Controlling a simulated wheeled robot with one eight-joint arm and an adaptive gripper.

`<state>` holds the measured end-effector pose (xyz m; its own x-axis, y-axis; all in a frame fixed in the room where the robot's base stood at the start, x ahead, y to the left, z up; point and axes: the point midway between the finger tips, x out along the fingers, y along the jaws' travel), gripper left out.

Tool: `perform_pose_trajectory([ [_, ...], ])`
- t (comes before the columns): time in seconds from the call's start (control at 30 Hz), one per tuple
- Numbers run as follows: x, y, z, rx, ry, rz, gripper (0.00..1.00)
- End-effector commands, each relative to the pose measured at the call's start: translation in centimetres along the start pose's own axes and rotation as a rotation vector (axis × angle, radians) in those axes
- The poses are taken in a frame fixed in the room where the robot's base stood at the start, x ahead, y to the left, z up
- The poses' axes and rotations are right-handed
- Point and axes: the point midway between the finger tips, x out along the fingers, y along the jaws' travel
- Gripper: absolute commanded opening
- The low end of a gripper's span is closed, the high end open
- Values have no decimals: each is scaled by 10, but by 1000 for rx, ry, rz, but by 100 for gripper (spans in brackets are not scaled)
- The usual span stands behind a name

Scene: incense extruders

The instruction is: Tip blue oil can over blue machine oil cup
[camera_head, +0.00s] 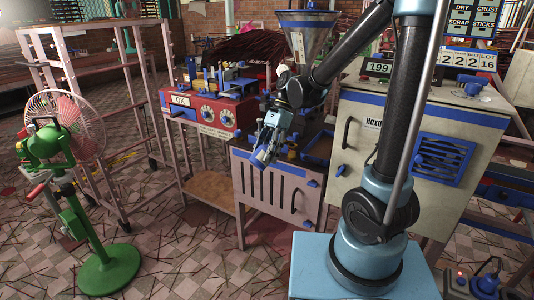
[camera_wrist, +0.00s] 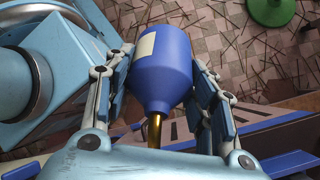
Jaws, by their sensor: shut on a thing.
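My gripper (camera_wrist: 161,95) is shut on the blue oil can (camera_wrist: 162,62) in the wrist view, with a finger on each side of its body. The can has a pale label patch and a brass-coloured spout (camera_wrist: 154,129) at its narrow end, which points toward the wrist. In the head view my gripper (camera_head: 268,150) holds the blue can (camera_head: 262,157) in front of the top edge of a grey slatted cabinet. The can looks tilted. I cannot make out the blue machine oil cup for certain among several small blue parts nearby.
A red machine (camera_head: 215,108) with dials and an OK sign stands left of my gripper. A white cabinet (camera_head: 410,135) with a blue vent is at the right, and a steel hopper (camera_head: 305,35) stands behind. A green fan (camera_head: 60,150) is at the left. Stick-littered floor lies open in front.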

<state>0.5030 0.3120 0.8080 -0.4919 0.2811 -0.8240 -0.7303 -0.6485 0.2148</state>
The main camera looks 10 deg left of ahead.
Motion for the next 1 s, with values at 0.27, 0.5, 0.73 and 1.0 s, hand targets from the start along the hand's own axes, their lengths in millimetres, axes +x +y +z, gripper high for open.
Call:
perform_pose_trajectory([
  [0.27, 0, 0, 0, 0, 0, 0, 17],
  [0.5, -3, 0, 1, -1, -25, 7, 17],
  [0.73, -10, 2, 5, -7, -83, 21, 17],
  [1.0, -10, 2, 5, -9, -85, 21, 17],
])
